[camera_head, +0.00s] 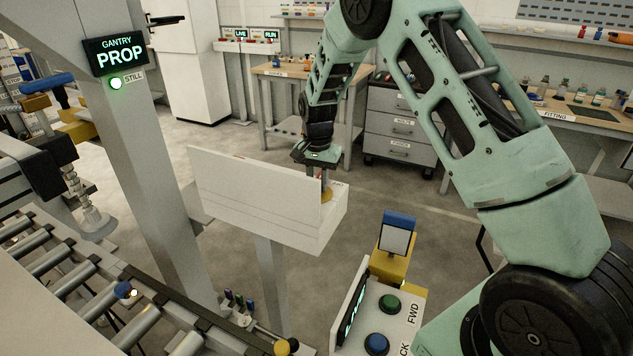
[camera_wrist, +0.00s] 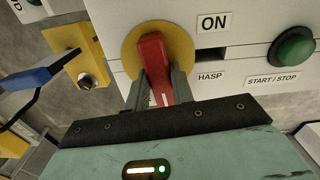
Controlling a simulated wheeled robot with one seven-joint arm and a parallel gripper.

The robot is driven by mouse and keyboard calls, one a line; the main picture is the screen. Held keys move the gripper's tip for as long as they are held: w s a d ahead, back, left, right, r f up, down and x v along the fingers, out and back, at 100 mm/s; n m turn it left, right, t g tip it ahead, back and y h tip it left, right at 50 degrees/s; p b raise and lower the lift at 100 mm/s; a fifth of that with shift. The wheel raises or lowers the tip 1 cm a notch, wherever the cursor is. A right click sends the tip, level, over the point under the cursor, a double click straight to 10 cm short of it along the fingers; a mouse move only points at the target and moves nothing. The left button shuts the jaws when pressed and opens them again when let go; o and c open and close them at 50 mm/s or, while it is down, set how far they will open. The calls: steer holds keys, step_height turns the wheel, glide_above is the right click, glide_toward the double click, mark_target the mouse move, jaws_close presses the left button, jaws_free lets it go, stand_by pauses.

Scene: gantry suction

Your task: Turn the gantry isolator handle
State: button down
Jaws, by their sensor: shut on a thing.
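The isolator handle (camera_wrist: 153,62) is a red lever on a round yellow plate (camera_wrist: 184,40), seen large in the wrist view. It is set on a white box face beside an ON label and a HASP label. My gripper (camera_wrist: 156,88) has one finger on each side of the red lever and is shut on it. In the head view, my gripper (camera_head: 318,180) reaches down behind the white box (camera_head: 265,200) on its post. There the handle is mostly hidden, with only a bit of yellow showing.
A green START/STOP button (camera_wrist: 293,47) sits right of the handle. A yellow box with a black knob (camera_wrist: 85,80) stands to the left. In the head view, a PROP sign (camera_head: 117,53) hangs on the gantry post, and a roller conveyor (camera_head: 60,265) lies at left.

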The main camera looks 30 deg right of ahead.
steer(key=shift+m, duration=0.5)
steer(key=c, duration=1.2)
jaws_free()
step_height(320, 180, up, 18)
steer(key=b, duration=0.3)
steer(key=shift+f, duration=0.25)
